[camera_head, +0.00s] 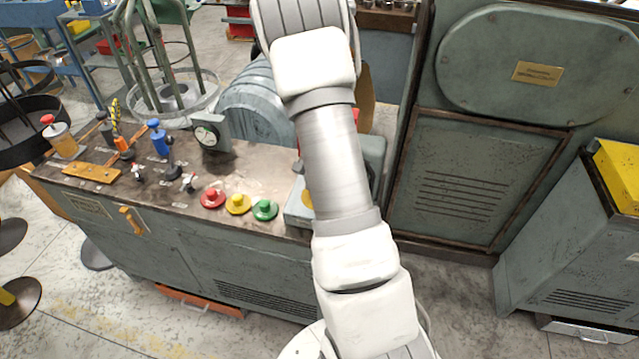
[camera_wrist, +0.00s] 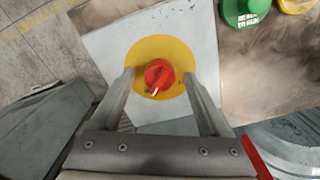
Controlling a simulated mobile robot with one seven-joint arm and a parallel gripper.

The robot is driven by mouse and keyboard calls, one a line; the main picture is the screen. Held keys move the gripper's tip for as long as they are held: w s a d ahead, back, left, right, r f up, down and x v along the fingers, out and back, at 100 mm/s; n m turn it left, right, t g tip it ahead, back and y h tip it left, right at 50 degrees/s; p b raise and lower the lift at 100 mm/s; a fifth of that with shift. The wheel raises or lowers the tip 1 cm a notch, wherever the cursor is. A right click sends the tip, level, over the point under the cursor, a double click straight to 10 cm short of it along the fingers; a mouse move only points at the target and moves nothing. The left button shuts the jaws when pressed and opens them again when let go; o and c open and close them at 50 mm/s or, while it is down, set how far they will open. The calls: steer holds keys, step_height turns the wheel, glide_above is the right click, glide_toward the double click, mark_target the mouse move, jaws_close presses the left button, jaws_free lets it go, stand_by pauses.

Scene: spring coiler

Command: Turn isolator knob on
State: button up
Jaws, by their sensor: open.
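The isolator knob (camera_wrist: 159,76) is red with a pale pointer mark and sits on a round yellow plate (camera_wrist: 146,52) on a light grey panel (camera_wrist: 203,42) in the wrist view. My gripper (camera_wrist: 158,76) is open, with one finger on each side of the knob. Gaps show between the fingers and the knob, and I cannot tell how far the fingertips are above the panel. In the head view my arm hides the knob and gripper; only part of the grey isolator box (camera_head: 298,207) and a sliver of yellow show beside the arm.
Green (camera_head: 264,209), yellow (camera_head: 238,204) and red (camera_head: 213,197) push buttons stand on the bench top (camera_head: 180,205) left of the box. A tall green cabinet (camera_head: 470,180) rises at the right.

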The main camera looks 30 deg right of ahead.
step_height(320, 180, up, 17)
steer(key=p, duration=0.1)
steer(key=shift+r, duration=0.2)
stand_by(0.6)
steer(key=s+a+r+n+t, duration=0.3)
steer(key=s+a+r+n, duration=0.45)
steer(key=a+r, duration=0.5)
steer(key=s+a+n+t, duration=0.2)
steer(key=s+a+n, duration=0.5)
steer(key=s, duration=0.4)
steer(key=shift+s+a+r+t, duration=0.25)
steer(key=shift+s+a+t, duration=0.1)
steer(key=shift+a, duration=0.35)
